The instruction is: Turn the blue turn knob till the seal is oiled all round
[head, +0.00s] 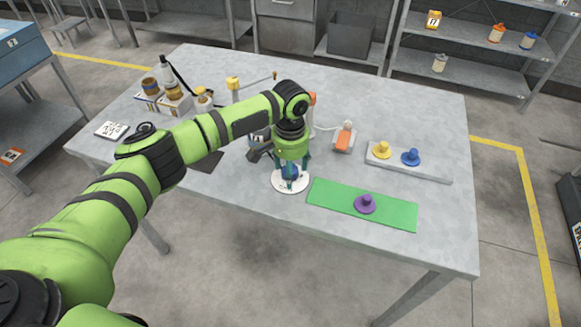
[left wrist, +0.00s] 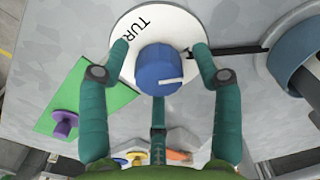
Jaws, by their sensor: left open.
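The blue turn knob (left wrist: 160,70) stands on a round white plate (left wrist: 198,27) lettered "TUR", the rest of the word hidden, in the left wrist view. A white pointer line marks its top. In the head view the knob is mostly hidden by my left gripper (head: 290,182), over the white plate (head: 281,187) near the front table edge. My left gripper (left wrist: 160,72) is open, its green fingers spread around the knob; I cannot tell whether they touch it. I cannot make out the seal. My right gripper is not in view.
A green mat (head: 335,200) with a purple knob (head: 365,204) lies right of the plate. A grey tray (head: 430,172) holds a yellow knob (head: 381,149) and a blue knob (head: 411,157). An orange-and-white device (head: 343,138) stands behind. Jars and boxes (head: 172,100) crowd the back left.

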